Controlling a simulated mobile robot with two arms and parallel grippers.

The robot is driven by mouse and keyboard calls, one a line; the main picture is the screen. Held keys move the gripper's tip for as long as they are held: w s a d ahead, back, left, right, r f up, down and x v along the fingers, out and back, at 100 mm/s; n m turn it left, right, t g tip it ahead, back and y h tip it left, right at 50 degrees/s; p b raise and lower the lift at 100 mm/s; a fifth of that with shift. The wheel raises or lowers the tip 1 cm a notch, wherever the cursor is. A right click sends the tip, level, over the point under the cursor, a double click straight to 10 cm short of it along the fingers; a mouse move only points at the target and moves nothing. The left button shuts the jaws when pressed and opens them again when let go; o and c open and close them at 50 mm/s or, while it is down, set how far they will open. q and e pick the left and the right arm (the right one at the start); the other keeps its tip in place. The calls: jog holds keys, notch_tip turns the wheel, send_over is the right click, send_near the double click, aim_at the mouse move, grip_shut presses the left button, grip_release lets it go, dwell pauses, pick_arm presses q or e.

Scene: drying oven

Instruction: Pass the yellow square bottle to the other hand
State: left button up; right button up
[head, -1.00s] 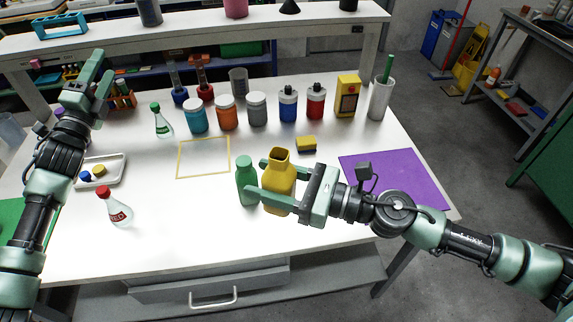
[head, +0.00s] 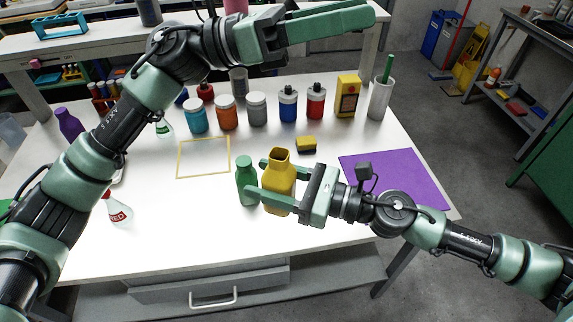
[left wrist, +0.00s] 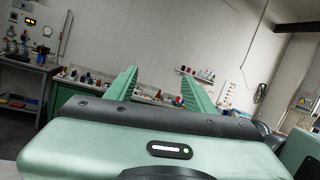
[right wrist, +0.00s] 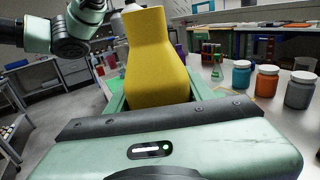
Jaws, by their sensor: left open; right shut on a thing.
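The yellow square bottle (head: 279,178) is upright over the front middle of the white table. My right gripper (head: 258,177) comes in from the right and is shut on it; I cannot tell whether its base touches the table. The bottle also fills the middle of the right wrist view (right wrist: 157,62), between the fingers. My left gripper (head: 352,12) is open and empty, raised high above the back of the table and pointing right. The left wrist view shows its two fingers (left wrist: 160,88) apart with nothing between them.
A green bottle (head: 246,182) stands just left of the yellow one, close to my right fingertips. Jars and bottles line the back, with a yellow box (head: 347,97). A yellow sponge (head: 306,145) and a purple mat (head: 396,180) lie to the right. The front left is mostly clear.

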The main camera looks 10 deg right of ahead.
pick_arm(q)
jog(key=s+d+f+m+g+y, duration=0.1)
jog(key=s+d+f+m+y, duration=0.2)
jog(key=s+f+m+y, duration=0.5)
jog(key=s+d+f+m+g+y, duration=0.1)
jog(key=s+d+f+y, duration=0.4)
jog(key=s, duration=0.6)
jog(key=m+t+y, duration=0.5)
jog(key=t+y, duration=0.7)
jog(key=t, duration=0.7)
send_near(276, 159)
jog(key=x, duration=0.5)
jog(key=shift+w+f, duration=0.2)
jog(key=shift+f, duration=0.1)
jog(key=shift+w+a+r, duration=0.1)
jog(key=shift+w+a, duration=0.05)
jog(key=shift+w, duration=0.05)
jog(key=x, duration=0.7)
jog(key=shift+w+a, duration=0.1)
jog(key=shift+w, duration=0.1)
